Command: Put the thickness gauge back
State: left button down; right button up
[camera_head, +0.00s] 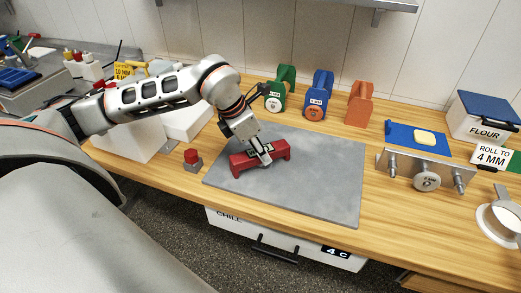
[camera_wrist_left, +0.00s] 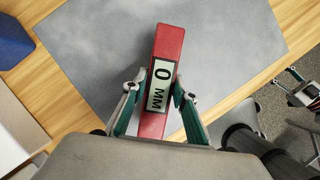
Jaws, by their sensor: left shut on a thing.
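The red thickness gauge (camera_head: 244,164) is a bridge-shaped bar with a pale label. It is at the left part of the grey slab (camera_head: 325,190) and appears to rest on it. In the left wrist view the gauge (camera_wrist_left: 164,45) stands out lengthwise, and its label ends in "MM". My left gripper (camera_head: 264,155) is shut on the middle of the gauge, with one finger on each side in the left wrist view (camera_wrist_left: 158,90).
Green (camera_head: 281,88), blue (camera_head: 319,95) and orange (camera_head: 359,104) stands are behind the slab. A small red-topped block (camera_head: 192,160) is left of it. The slab's right half is clear.

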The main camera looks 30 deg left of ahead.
pick_arm(q)
jog(key=shift+f, duration=0.4)
jog(key=c, duration=1.5)
grip_release()
jog(key=v, duration=1.2)
jog(key=shift+r, duration=0.1)
